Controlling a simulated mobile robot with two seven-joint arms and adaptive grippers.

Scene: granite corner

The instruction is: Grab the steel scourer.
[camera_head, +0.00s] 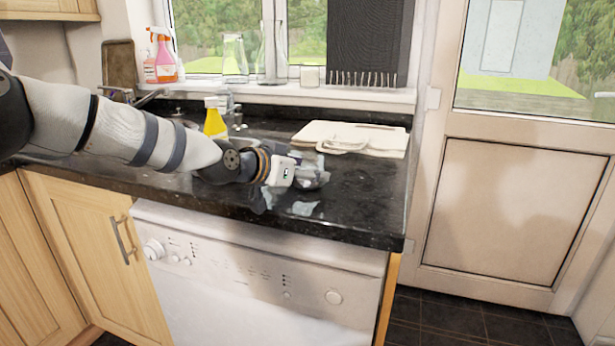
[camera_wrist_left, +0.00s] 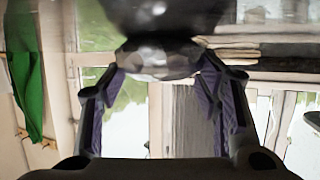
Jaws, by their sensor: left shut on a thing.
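The steel scourer (camera_head: 316,179) is a grey, shiny, crumpled-looking lump at the end of my left arm, over the dark worktop. My left gripper (camera_head: 300,174) is shut on it. In the left wrist view the scourer (camera_wrist_left: 156,60) sits between the two fingertips of the left gripper (camera_wrist_left: 158,72), one on each side. The hand hides part of the scourer in the head view. I cannot tell whether the scourer still touches the worktop. My right gripper is in neither view.
Pale folded boards or cloths (camera_head: 352,137) lie behind the hand on the black worktop (camera_head: 365,205). A yellow bottle (camera_head: 215,120) stands behind my left arm. Spray bottles (camera_head: 164,58) and glass vessels (camera_head: 234,58) stand on the windowsill. The worktop's right part is clear.

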